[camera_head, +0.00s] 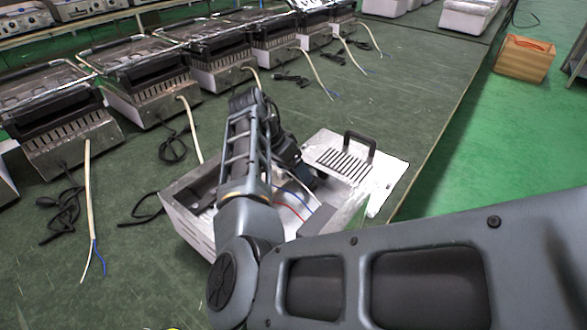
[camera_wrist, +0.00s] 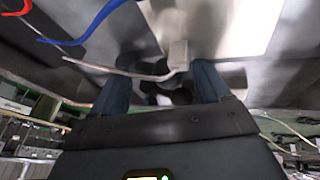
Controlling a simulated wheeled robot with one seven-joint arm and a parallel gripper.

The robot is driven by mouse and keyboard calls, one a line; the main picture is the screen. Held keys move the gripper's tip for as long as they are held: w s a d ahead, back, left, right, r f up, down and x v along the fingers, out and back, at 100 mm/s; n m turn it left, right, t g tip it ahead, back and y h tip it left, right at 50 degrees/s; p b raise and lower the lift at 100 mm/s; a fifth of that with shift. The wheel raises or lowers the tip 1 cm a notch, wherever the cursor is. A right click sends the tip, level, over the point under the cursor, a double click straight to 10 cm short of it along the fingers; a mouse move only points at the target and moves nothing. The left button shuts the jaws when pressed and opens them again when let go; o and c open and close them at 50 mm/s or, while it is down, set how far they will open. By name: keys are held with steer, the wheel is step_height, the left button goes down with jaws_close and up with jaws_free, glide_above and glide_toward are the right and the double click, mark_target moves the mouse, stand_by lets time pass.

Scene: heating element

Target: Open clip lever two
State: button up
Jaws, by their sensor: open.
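An open metal box (camera_head: 190,222) stands on the green table, partly hidden behind my arm. Red (camera_head: 299,202), blue and white wires show inside it. In the wrist view, my gripper (camera_wrist: 162,72) has its two fingers spread apart, with nothing clamped between them. A small pale connector block (camera_wrist: 178,54) on a white wire (camera_wrist: 125,73) shows between and just beyond the fingers. Dark rounded parts (camera_wrist: 168,92) lie between the fingers, blurred. I cannot tell which part is clip lever two or whether it is up or down. In the head view my fingertips are hidden.
A slotted metal panel (camera_head: 378,187) with a black handle lies against the box's right side. Several grill units (camera_head: 150,85) with loose cables line the table behind and to the left. A wooden crate (camera_head: 525,58) stands on the floor at right.

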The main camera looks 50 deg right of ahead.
steer(key=shift+c, duration=0.2)
steer(key=c, duration=1.4)
steer(key=shift+f, duration=0.1)
jaws_close()
